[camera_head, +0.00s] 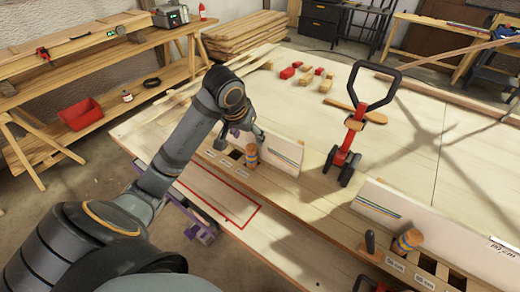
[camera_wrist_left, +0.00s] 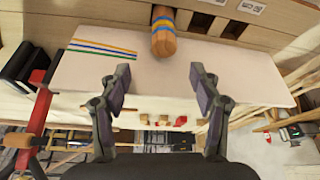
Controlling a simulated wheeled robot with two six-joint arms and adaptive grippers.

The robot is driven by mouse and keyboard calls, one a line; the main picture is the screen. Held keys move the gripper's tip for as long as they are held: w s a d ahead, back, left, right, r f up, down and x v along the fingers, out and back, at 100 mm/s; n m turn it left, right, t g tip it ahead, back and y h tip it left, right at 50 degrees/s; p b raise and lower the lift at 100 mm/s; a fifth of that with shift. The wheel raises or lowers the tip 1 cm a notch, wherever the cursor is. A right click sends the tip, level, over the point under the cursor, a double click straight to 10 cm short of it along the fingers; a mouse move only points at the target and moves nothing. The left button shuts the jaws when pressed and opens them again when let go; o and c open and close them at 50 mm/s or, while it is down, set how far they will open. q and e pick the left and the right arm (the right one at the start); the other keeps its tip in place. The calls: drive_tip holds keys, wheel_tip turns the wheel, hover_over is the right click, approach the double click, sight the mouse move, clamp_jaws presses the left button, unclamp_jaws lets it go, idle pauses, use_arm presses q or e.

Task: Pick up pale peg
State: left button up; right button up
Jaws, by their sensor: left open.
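A wooden peg with a blue band (camera_head: 251,155) stands upright in the labelled rack (camera_head: 222,163) at the left, by a white board. It also shows at the top of the left wrist view (camera_wrist_left: 163,32). A second banded peg (camera_head: 407,240) stands tilted in the right rack. I cannot tell by colour which is the pale one. My left gripper (camera_head: 238,133) is just behind the left peg. In the left wrist view its fingers (camera_wrist_left: 160,88) are apart with nothing between them, and the peg is beyond the tips. My right gripper cannot be made out.
White boards with coloured stripes (camera_head: 279,154) stand behind the racks. A red and black clamp-like tool (camera_head: 350,140) rises between them. A dark-handled item (camera_head: 370,243) stands near the right peg. Small red and wooden blocks (camera_head: 288,73) lie farther back; the tabletop around them is mostly clear.

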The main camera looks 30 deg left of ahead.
sight(250, 148)
use_arm(q)
wheel_tip(250, 148, down, 3)
drive_tip(key=b, duration=0.2)
drive_tip(key=shift+b, duration=0.3)
drive_tip(key=shift+w+a+f, duration=0.15)
drive_tip(key=shift+w+f, duration=0.5)
drive_tip(key=shift+f, duration=0.35)
drive_tip(key=x, duration=0.4)
drive_tip(key=shift+s+a+p, duration=0.1)
drive_tip(key=shift+a+p, duration=0.1)
drive_tip(key=shift+p, duration=0.1)
drive_tip(key=shift+w+f, duration=0.2)
drive_tip(key=shift+f, duration=0.05)
drive_tip(key=shift+s, duration=0.15)
drive_tip(key=c, duration=1.3)
use_arm(e)
drive_tip(key=shift+s+f, duration=0.7)
drive_tip(key=shift+f, duration=0.35)
use_arm(q)
drive_tip(key=shift+r, duration=0.15)
